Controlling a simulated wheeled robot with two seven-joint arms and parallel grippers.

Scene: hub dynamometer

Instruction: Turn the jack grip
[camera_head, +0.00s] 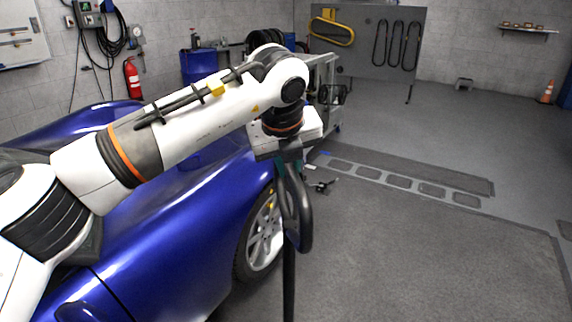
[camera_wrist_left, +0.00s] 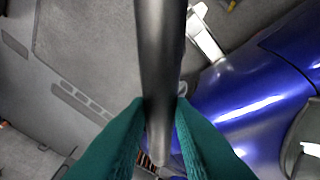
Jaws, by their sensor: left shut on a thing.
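The jack grip (camera_head: 305,232) is a dark rounded loop at the top of a dark upright bar (camera_head: 289,285), in the middle of the head view beside the blue car's front wheel. My left gripper (camera_head: 282,172) reaches down to it from above. In the left wrist view, its two green fingers (camera_wrist_left: 160,118) close on both sides of a dark bar of the grip (camera_wrist_left: 158,50). The fingers and wrist hide part of the grip. The foot of the bar runs out of the head view. My right gripper is not in view.
The blue car (camera_head: 185,230) stands close on the left, under my left arm, with its wheel (camera_head: 264,232) just left of the bar. A wheeled cabinet (camera_head: 325,85) stands behind. The grey floor to the right (camera_head: 430,250) is clear.

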